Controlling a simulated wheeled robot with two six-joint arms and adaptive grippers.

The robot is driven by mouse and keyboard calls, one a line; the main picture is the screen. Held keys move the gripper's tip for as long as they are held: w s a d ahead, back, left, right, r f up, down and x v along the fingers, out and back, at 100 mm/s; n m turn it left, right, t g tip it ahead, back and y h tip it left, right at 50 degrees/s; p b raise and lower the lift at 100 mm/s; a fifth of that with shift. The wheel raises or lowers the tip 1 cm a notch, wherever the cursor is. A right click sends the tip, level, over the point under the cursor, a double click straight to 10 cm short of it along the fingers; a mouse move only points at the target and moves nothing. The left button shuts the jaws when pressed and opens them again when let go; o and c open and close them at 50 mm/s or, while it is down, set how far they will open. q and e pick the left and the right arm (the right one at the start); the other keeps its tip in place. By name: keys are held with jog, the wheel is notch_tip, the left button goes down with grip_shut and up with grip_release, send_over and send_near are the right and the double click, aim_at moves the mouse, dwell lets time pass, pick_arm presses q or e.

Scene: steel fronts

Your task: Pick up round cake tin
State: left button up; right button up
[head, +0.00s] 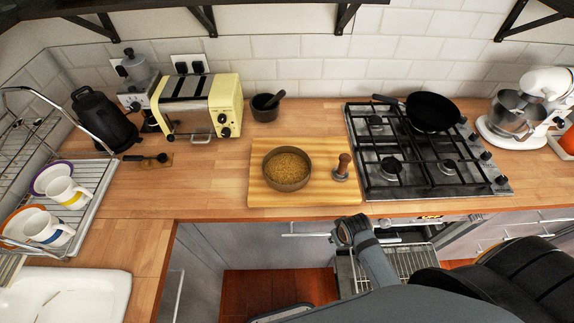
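A round cake tin (288,183) sits upright on a wooden board (262,192) on the counter, in the middle of the head view. It is filled with a tan crumb-like layer. My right arm comes in from the lower right. The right gripper (352,231) is in front of the counter edge, below and to the right of the tin and apart from it. Its fingers are too small and dark to tell open from shut. My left gripper is out of view.
A wooden-handled tamper (342,167) stands right of the tin. A gas hob (405,182) with a black pan (432,111) is further right. An open oven with a rack (404,258) is below. A mortar (264,112) and toaster (200,108) stand behind.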

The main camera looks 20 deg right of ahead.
notch_tip(320, 180, up, 9)
jog(key=w+a+n+p, duration=0.1)
jog(key=w+n+p, duration=0.1)
jog(key=w, duration=0.1)
jog(key=n+g+y, duration=0.2)
jog(key=n+g, duration=0.1)
jog(key=n, duration=1.1)
send_near(293, 185)
jog(key=shift+s+a+p, duration=0.1)
jog(key=shift+p, duration=0.3)
jog(key=f, duration=0.2)
jog(key=f+b, duration=0.1)
jog(key=f, duration=0.2)
jog(key=shift+a, duration=0.2)
jog(key=shift+f, duration=0.15)
jog(key=f+p, duration=0.1)
jog(key=f, duration=0.1)
jog(key=f+p, duration=0.1)
jog(key=f, duration=0.1)
jog(key=shift+a+f, duration=0.2)
jog(key=shift+f, duration=0.45)
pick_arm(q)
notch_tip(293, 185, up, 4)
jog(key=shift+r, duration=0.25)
pick_arm(e)
grip_shut()
